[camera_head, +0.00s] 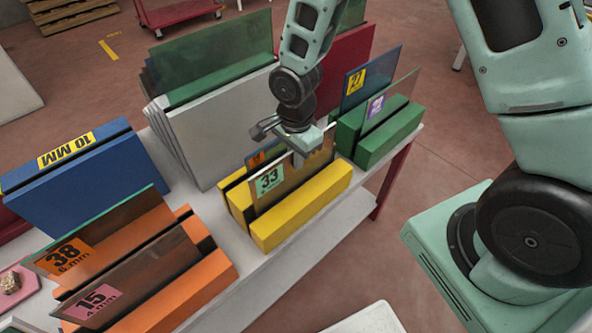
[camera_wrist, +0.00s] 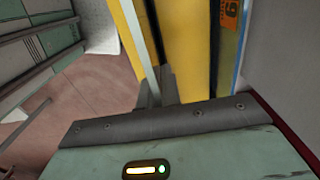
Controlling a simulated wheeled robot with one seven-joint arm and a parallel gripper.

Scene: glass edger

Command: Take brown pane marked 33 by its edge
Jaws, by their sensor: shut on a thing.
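The brown pane marked 33 (camera_head: 308,172) stands upright in a slot of the yellow rack (camera_head: 303,208), with a green label on its face. My gripper (camera_head: 301,157) is at its top edge, to the right of the label, and is shut on the pane. In the wrist view my gripper's fingers (camera_wrist: 154,88) close around the pane, which shows as a thin pale strip (camera_wrist: 139,45) along the yellow rack (camera_wrist: 187,45). The pane's lower part is hidden in the slot.
Another pane with an orange label (camera_head: 255,158) stands just behind in the yellow rack. A green rack (camera_head: 380,135) holds panes at the right. Large grey panels (camera_head: 215,125) stand close behind. Orange racks (camera_head: 185,285) with panes 38 and 15 are at front left.

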